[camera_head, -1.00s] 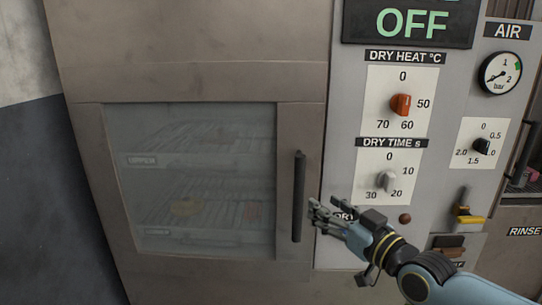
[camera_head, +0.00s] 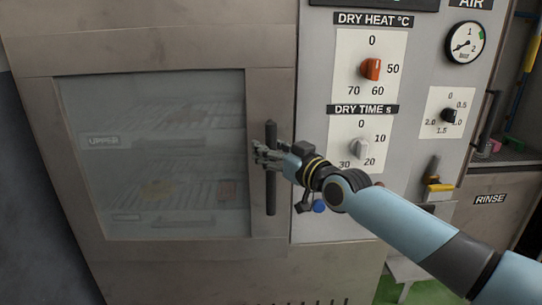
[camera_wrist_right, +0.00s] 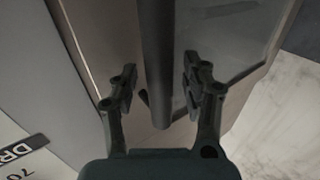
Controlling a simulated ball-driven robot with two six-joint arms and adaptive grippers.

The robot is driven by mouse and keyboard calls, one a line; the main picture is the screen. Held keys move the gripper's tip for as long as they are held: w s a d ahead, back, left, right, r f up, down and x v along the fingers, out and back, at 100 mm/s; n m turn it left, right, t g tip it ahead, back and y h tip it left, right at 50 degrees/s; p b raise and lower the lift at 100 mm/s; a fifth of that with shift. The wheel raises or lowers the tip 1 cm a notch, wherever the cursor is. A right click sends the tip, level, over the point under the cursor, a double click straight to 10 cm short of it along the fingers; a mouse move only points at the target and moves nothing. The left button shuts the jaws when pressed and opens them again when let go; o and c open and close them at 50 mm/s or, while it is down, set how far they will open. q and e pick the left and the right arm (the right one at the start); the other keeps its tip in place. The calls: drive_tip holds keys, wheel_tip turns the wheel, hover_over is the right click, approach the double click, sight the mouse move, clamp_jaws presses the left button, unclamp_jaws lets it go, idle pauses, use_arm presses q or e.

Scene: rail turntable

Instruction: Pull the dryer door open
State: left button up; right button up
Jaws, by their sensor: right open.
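The dryer door (camera_head: 150,255) is a metal frame around a glass window and looks shut. Its black upright bar handle (camera_head: 271,195) is on the door's right side. My right gripper (camera_head: 262,155) is at the handle's upper part, coming in from the right. In the right wrist view the handle (camera_wrist_right: 155,60) runs between the two open fingers (camera_wrist_right: 158,85), with a gap on each side. The fingers do not clamp it. My left gripper is not in view.
Right of the door is a control panel with an orange heat knob (camera_head: 371,69), a pale time knob (camera_head: 360,148) and a pressure gauge (camera_head: 463,44). A yellow-ended lever (camera_head: 438,187) is below. A rinse cabinet (camera_head: 490,200) stands at the far right.

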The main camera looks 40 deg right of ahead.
clamp_jaws()
idle(0.3)
drive_tip(key=shift+w+a+f, duration=0.1)
drive_tip(key=shift+w+a, duration=0.05)
drive_tip(key=shift+a, duration=0.05)
idle(0.5)
